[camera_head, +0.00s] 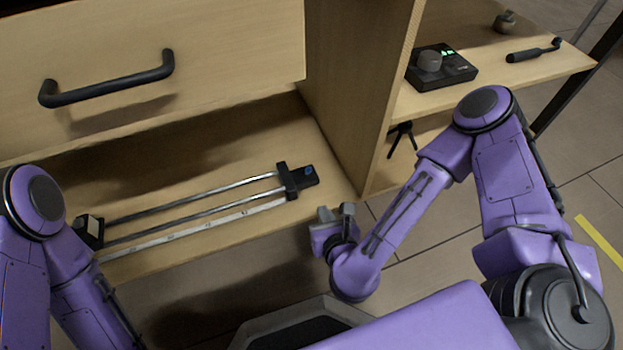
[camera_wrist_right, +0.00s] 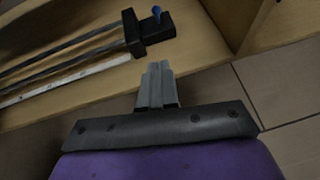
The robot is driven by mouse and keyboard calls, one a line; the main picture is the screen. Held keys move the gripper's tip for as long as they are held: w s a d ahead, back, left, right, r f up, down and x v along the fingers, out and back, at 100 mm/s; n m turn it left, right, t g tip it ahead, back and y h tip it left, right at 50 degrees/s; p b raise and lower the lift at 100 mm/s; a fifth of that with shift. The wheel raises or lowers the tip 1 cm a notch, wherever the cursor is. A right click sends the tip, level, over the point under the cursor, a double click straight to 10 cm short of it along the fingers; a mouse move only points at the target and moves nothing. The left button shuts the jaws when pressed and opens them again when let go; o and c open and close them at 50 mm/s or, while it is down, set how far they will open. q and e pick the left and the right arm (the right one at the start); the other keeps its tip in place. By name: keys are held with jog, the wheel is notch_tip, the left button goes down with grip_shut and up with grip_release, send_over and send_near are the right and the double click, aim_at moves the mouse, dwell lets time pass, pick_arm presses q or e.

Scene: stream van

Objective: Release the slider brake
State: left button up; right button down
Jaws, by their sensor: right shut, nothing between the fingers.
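The slider lies in the low wooden compartment, with two metal rails (camera_head: 190,201) and a white ruler strip (camera_head: 195,230) along its front. A black carriage (camera_head: 292,182) sits at the right end of the rails, with a small blue lever (camera_head: 308,170) on its right block. In the right wrist view the carriage (camera_wrist_right: 150,34) is at the top, and its blue lever (camera_wrist_right: 156,13) stands up. My right gripper (camera_head: 335,214) is shut and empty, in front of the shelf edge, apart from the carriage. In the wrist view its fingers (camera_wrist_right: 157,72) are together. My left gripper is not in view.
A drawer front with a black handle (camera_head: 107,79) overhangs the compartment. An upright wooden panel (camera_head: 360,90) stands right of the slider. A black box with a grey knob (camera_head: 441,72) and a dark handled tool (camera_head: 534,52) lie on the right shelf. Tiled floor is free in front.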

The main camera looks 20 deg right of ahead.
aim_at(308, 172)
jog(key=b+x, duration=0.4)
jog(key=x, duration=0.6)
jog(key=shift+w+d+f, duration=0.1)
jog(key=shift+f, duration=0.15)
jog(key=shift+w+d+r+p, duration=0.1)
jog(key=shift+w+r+p, duration=0.15)
jog(key=shift+w+r, duration=0.25)
jog(key=shift+w+d+r+p, duration=0.1)
jog(key=shift+w+r+p, duration=0.2)
jog(key=shift+w, duration=0.35)
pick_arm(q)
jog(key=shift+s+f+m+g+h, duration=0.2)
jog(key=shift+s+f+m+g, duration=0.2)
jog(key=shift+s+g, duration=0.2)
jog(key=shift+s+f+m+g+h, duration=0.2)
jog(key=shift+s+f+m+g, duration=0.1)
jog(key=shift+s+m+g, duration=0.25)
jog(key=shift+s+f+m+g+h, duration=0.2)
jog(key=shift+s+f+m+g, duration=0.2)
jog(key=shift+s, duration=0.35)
pick_arm(e)
jog(key=shift+w+r, duration=0.1)
jog(key=shift+w, duration=0.45)
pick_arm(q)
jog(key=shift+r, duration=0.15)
